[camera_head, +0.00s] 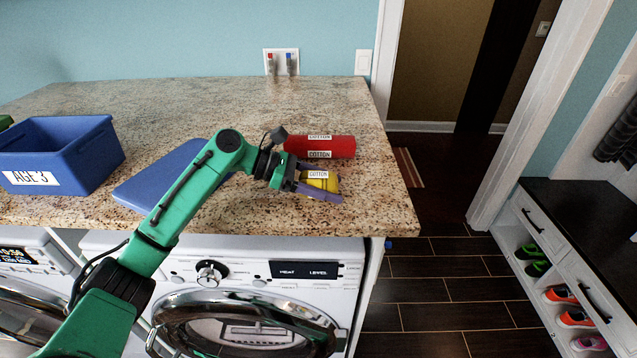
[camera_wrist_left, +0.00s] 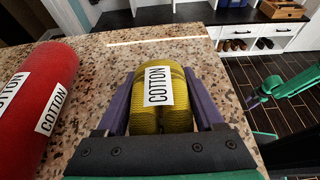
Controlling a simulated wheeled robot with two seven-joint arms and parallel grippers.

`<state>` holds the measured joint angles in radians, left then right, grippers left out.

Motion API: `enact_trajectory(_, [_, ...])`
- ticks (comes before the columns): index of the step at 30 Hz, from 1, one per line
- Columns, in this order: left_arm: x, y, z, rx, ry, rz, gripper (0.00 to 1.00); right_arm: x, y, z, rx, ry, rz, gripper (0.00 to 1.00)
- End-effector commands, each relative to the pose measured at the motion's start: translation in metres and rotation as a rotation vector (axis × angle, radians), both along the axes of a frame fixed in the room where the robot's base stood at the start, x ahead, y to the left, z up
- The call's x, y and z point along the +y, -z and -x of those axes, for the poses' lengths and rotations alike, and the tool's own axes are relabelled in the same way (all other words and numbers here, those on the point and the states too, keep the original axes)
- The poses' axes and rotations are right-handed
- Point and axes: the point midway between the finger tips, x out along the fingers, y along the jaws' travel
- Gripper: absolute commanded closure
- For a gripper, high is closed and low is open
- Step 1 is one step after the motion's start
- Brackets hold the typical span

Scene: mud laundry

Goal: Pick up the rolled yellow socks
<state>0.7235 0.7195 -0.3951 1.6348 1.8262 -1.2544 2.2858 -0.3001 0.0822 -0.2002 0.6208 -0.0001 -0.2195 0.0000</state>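The rolled yellow socks (camera_head: 322,182), with a white COTTON label, lie near the counter's front edge. In the left wrist view the yellow socks (camera_wrist_left: 162,112) fill the space between the purple fingers. My left gripper (camera_head: 318,184) has one finger along each side of them; it also shows in the left wrist view (camera_wrist_left: 160,100). I see no clear gap between fingers and socks, but cannot tell whether they are clamped. The socks appear to be at counter level. My right gripper (camera_wrist_left: 254,100) is small at the right of the left wrist view, its opening unclear.
Rolled red socks (camera_head: 335,147) lie just behind the yellow ones, close to the gripper. A blue bin (camera_head: 100,150) labelled AGE 3 and a blue flat panel (camera_head: 150,185) are to the left. The counter (camera_head: 390,205) ends just right of the socks. Washing machines stand below.

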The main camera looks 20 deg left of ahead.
Motion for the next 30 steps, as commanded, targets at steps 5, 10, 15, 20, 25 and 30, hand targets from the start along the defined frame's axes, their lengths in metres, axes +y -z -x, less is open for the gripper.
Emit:
enact_trajectory(5, [0.0, 0.0, 0.0, 0.0, 0.0, 0.0, 0.87, 0.0, 0.0, 0.0, 0.0, 0.0, 0.0, 0.5])
enact_trajectory(10, [0.0, -0.001, 0.0, 0.0, 0.0, 0.001, 0.87, 0.0, 0.0, 0.0, 0.0, 0.001, 0.0, 0.5])
enact_trajectory(15, [0.0, -0.015, -0.001, -0.004, -0.001, 0.001, 0.87, 0.0, 0.004, 0.0, 0.0, 0.001, 0.0, 0.5])
enact_trajectory(20, [0.0, -0.056, 0.0, -0.01, 0.001, 0.002, 0.87, 0.0, 0.012, 0.0, 0.001, 0.001, 0.0, 0.5])
enact_trajectory(25, [0.0, -0.124, 0.0, -0.01, 0.002, 0.003, 0.87, 0.002, 0.02, 0.0, 0.0, 0.002, -0.002, 0.5])
enact_trajectory(30, [-0.001, -0.177, 0.001, -0.005, 0.002, 0.003, 0.87, 0.003, 0.022, 0.0, 0.001, 0.002, -0.003, 0.5])
